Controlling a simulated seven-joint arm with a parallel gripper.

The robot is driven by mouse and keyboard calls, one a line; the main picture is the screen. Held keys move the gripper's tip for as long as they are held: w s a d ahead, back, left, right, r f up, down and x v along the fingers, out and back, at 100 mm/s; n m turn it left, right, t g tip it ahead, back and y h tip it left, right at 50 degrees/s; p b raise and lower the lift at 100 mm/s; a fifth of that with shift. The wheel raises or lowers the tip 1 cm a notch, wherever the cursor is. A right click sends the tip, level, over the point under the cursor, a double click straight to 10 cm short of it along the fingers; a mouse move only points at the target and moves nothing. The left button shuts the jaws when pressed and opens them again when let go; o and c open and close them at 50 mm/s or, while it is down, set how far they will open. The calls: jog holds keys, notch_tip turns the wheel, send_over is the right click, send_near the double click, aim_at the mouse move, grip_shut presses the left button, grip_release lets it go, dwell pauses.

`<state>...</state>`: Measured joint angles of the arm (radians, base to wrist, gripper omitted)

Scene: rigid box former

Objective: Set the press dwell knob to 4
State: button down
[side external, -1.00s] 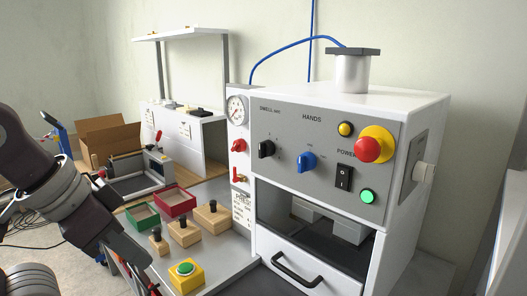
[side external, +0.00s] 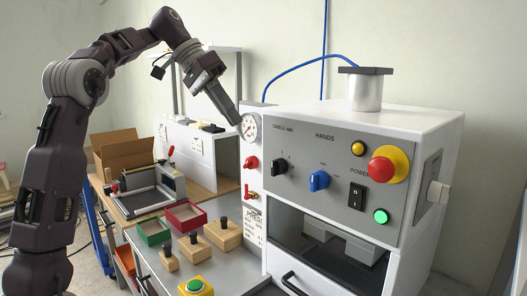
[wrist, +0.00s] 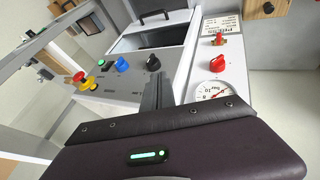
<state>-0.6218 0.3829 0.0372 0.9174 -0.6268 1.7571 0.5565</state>
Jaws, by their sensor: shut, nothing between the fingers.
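The press dwell knob (side external: 279,167) is a black knob on the grey front panel, under the dwell label, left of the blue hands knob (side external: 319,180). Its scale marks are too small to read. In the wrist view the dwell knob (wrist: 153,63) shows just beyond my fingertips, with the blue knob (wrist: 122,64) to its left. My gripper (side external: 236,122) is shut and empty, pointing down and right in front of the pressure gauge (side external: 249,127), up and left of the dwell knob and apart from it. The wrist view shows my closed fingers (wrist: 157,84).
The panel also has a red emergency button (side external: 384,170), a black power switch (side external: 356,196) and a lit green button (side external: 381,216). Red valve handles (side external: 250,163) sit below the gauge. Wooden blocks (side external: 222,235) and small trays (side external: 186,215) stand on the bench.

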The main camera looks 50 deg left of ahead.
aim_at(276, 161)
jog(key=d+r+x, duration=0.1)
jog(key=x, duration=0.9)
jog(key=shift+w+d+f+m+h, duration=0.15)
jog(key=shift+w+f+m+h, duration=0.2)
jog(key=shift+w, duration=0.2)
jog(key=d+y, duration=0.1)
jog(key=y, duration=0.1)
jog(key=d+m+y, duration=0.1)
jog(key=y, duration=0.1)
jog(key=shift+d+r+y, duration=0.2)
jog(key=shift+d+y, duration=0.15)
jog(key=shift+d, duration=0.1)
jog(key=shift+s+d+f, duration=0.1)
jog(key=shift+d+f, duration=0.05)
jog(key=shift+d, duration=0.25)
